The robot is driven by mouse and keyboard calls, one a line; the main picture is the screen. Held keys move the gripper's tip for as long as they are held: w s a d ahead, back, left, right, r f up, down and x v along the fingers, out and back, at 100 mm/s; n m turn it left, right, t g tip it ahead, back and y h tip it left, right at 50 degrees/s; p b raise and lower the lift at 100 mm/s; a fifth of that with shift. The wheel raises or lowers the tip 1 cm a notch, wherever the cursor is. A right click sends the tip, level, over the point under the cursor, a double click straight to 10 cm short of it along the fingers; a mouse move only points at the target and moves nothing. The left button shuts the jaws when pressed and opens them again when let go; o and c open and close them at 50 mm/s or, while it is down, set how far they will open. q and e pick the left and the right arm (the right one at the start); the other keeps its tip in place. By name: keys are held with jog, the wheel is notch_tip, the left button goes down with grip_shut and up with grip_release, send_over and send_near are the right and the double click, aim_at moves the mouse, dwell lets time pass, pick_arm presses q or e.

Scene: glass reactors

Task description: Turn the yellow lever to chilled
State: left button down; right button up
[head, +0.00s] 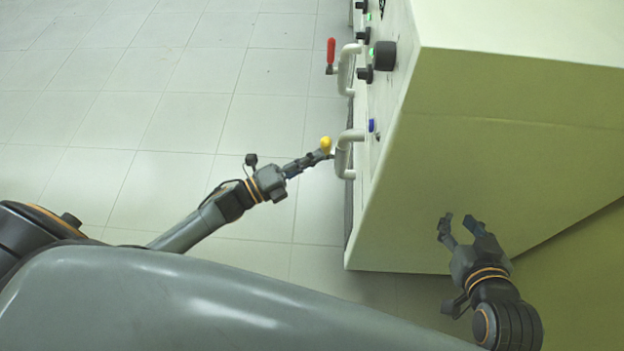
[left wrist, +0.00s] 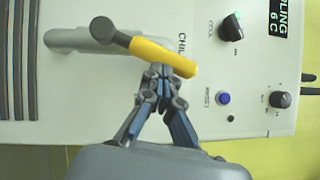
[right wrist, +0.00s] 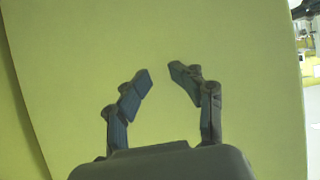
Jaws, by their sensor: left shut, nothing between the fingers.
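The yellow lever (head: 326,145) sits on a white pipe at the front of the white cabinet. In the left wrist view the yellow lever (left wrist: 163,57) points right and slightly down from its dark pivot, beside lettering that begins "CHIL", partly hidden by the lever. My left gripper (head: 322,156) is at the lever. In the left wrist view its fingertips (left wrist: 163,76) are together just below the lever's outer half, close to or touching it, with nothing between them. My right gripper (head: 459,222) is open and empty beside the cabinet's side; it also shows in the right wrist view (right wrist: 157,75).
A red lever (head: 331,51) stands on another white pipe further along the cabinet (head: 480,130). The panel carries a black knob (left wrist: 233,26), a blue button (left wrist: 223,98) and a smaller knob (left wrist: 280,99). The tiled floor (head: 180,120) left of the cabinet is clear.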

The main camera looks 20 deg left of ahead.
pick_arm(q)
jog(key=shift+w+a+r+p, duration=0.15)
jog(key=shift+w+r+p, duration=0.2)
jog(key=shift+w+r, duration=0.3)
pick_arm(e)
jog(key=shift+s+d+f+g+h, duration=0.15)
jog(key=shift+s+d+f+g, duration=0.15)
jog(key=shift+s+f+g, duration=0.4)
jog(key=shift+s+d+f+g+h, duration=0.15)
jog(key=shift+s+d+f+g, duration=0.15)
jog(key=shift+s+f+g, duration=0.45)
pick_arm(q)
jog(key=shift+w, duration=0.1)
pick_arm(e)
jog(key=shift+s+d, duration=0.1)
jog(key=shift+s, duration=0.15)
jog(key=shift+s+f, duration=0.15)
pick_arm(q)
jog(key=shift+f, duration=0.1)
